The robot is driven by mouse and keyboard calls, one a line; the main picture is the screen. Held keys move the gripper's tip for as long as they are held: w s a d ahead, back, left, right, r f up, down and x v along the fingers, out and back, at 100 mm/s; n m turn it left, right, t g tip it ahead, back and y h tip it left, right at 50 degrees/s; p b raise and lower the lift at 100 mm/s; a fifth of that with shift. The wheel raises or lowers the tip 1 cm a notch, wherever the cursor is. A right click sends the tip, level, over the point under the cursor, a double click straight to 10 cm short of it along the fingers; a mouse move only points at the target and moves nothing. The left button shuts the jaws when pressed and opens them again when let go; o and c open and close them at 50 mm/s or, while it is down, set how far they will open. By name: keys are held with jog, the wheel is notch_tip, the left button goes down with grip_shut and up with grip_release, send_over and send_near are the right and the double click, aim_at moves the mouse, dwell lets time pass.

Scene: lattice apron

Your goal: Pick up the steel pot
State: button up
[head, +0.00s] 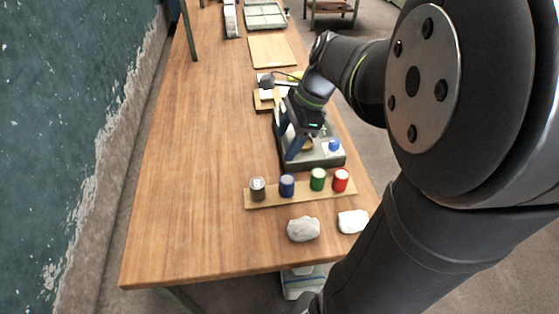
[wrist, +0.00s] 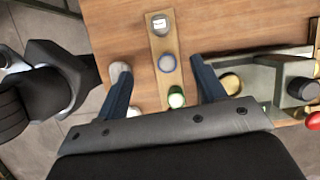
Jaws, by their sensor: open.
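The steel pot (head: 257,190) appears to be the grey-brown can with a pale top at the left end of a wooden strip (head: 298,193). Blue (head: 287,186), green (head: 318,180) and red (head: 340,180) cans stand in line to its right. In the wrist view the steel pot (wrist: 159,23) is at the top end of the strip, beyond the blue and green cans. My gripper (head: 286,140) is open and empty, behind the row and over the left side of a grey tray. Its two blue fingers (wrist: 162,66) stand wide apart in the wrist view.
The grey tray (head: 318,162) behind the cans holds a yellow item and a blue-topped item (head: 334,145). Two pale stones (head: 303,229) (head: 352,221) lie in front of the strip. The table's left side (head: 190,170) is clear.

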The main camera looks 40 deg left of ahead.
aim_at(257, 183)
jog(key=s+a+n+t+h, duration=0.2)
jog(key=s+a+n, duration=0.1)
jog(key=n, duration=1.1)
jog(key=s+a+n+t+h, duration=0.1)
jog(key=s+a+n, duration=0.15)
jog(key=n, duration=1.05)
jog(key=f, duration=1)
jog(key=shift+d+f, duration=0.2)
jog(key=shift+f, duration=0.15)
jog(key=shift+a+f, duration=0.15)
jog(key=shift+f, duration=1.4)
jog(key=shift+a+f, duration=0.15)
jog(key=shift+f, duration=1.35)
jog(key=c, duration=1.1)
